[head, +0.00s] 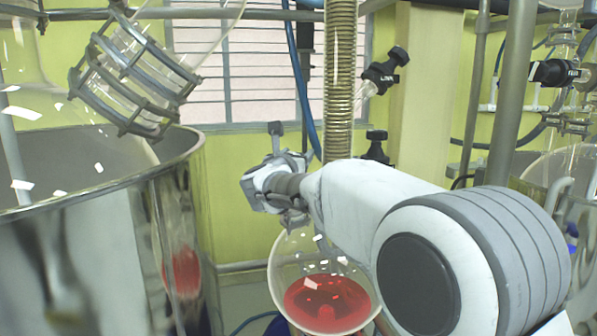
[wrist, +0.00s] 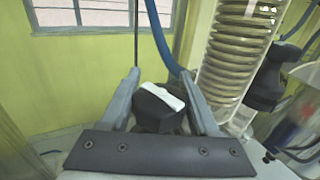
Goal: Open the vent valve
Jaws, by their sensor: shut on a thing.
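A black valve knob with a white label (wrist: 160,108) sits between the two grey fingers of my gripper (wrist: 158,80) in the wrist view. The label is not readable there, so I cannot confirm that it says vent. My gripper is shut on this knob. In the head view my gripper (head: 272,187) is left of the coiled condenser column, above the round flask. The knob's grip area is largely hidden there by my gripper and arm. How far the knob is turned cannot be told.
The glass coil condenser (head: 340,80) stands just right of my gripper. A flask with red liquid (head: 327,300) is below. Other black valves (head: 385,72), (head: 555,72) are to the right. A large steel vessel (head: 100,240) fills the left. A blue hose (wrist: 160,35) runs close by.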

